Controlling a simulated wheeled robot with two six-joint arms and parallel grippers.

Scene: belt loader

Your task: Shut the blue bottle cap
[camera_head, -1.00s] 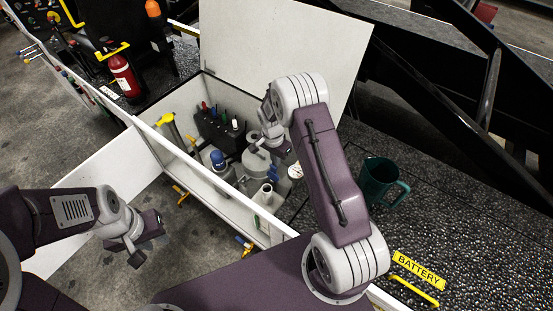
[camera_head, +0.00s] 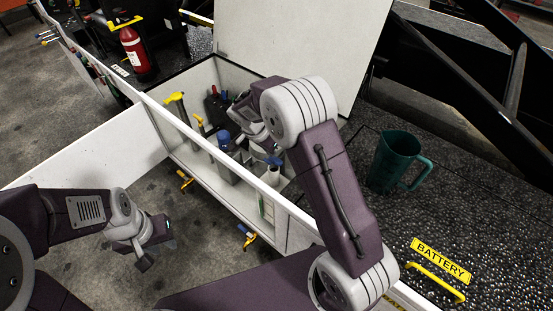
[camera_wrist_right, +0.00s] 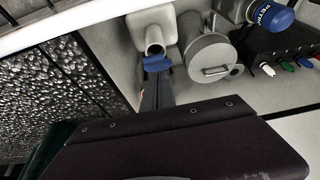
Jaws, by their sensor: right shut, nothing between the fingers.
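A small blue cap (camera_wrist_right: 157,63) shows in the right wrist view at the mouth of a white bottle (camera_wrist_right: 152,25), tilted away from the open neck. In the head view the blue cap (camera_head: 273,160) is just above the white neck (camera_head: 271,177), inside the side compartment. My right gripper (camera_wrist_right: 157,88) is shut and empty, its fingertips right beside the cap; I cannot tell whether they touch it. My right arm hides much of the compartment in the head view. My left gripper (camera_head: 154,247) is open and empty, outside the compartment over the floor.
A grey lidded canister (camera_wrist_right: 209,58) and a blue-topped container (camera_wrist_right: 270,18) stand close to the bottle. The white compartment wall (camera_head: 215,155) and raised lid (camera_head: 290,55) bound the space. A green jug (camera_head: 394,160) stands right on the dark deck.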

